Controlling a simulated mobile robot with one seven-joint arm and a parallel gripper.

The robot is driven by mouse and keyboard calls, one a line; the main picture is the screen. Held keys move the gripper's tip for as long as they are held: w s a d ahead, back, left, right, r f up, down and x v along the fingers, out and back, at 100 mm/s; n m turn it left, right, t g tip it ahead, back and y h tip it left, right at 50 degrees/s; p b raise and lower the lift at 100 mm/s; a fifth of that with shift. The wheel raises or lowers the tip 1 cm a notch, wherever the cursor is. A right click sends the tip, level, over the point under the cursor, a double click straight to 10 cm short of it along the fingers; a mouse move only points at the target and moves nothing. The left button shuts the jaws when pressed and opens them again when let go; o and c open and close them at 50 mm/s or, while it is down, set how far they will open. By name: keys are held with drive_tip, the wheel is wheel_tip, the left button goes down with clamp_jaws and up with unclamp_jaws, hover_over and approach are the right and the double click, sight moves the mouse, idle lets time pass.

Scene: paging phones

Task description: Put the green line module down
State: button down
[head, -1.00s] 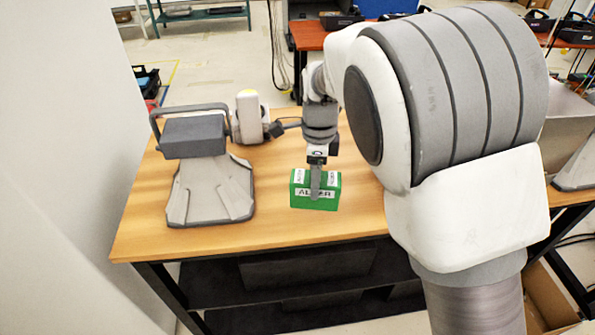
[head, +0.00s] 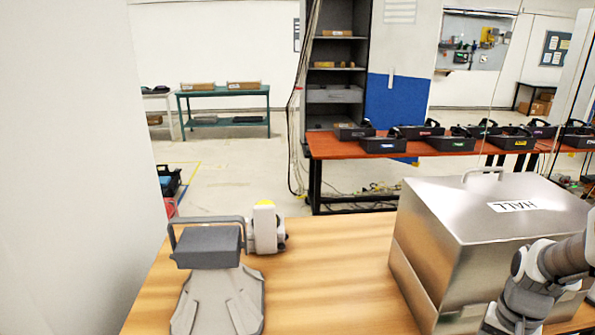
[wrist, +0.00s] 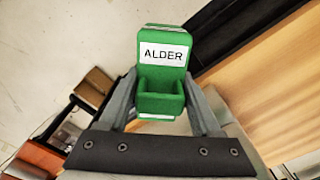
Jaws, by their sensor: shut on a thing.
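The green line module (wrist: 163,72), with a white label reading ALDER, shows in the wrist view. My gripper (wrist: 163,100) is shut on it, one finger on each side. Floor and the edge of a wooden surface lie behind and below the module, which appears clear of any surface. In the head view only part of my arm shows at the lower right; my gripper and the module are out of that picture.
The wooden table (head: 350,280) bears a grey device (head: 215,290) at left and a metal box (head: 470,235) marked HALL at right. Bare tabletop lies between them. A red-brown table (head: 345,146) with several black trays stands behind.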

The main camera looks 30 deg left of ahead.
drive_tip(key=shift+n, duration=0.9)
drive_tip(key=d, duration=0.4)
drive_tip(key=shift+w+d+f, duration=0.2)
drive_tip(key=shift+f, duration=0.1)
drive_tip(key=shift+d+r, duration=0.1)
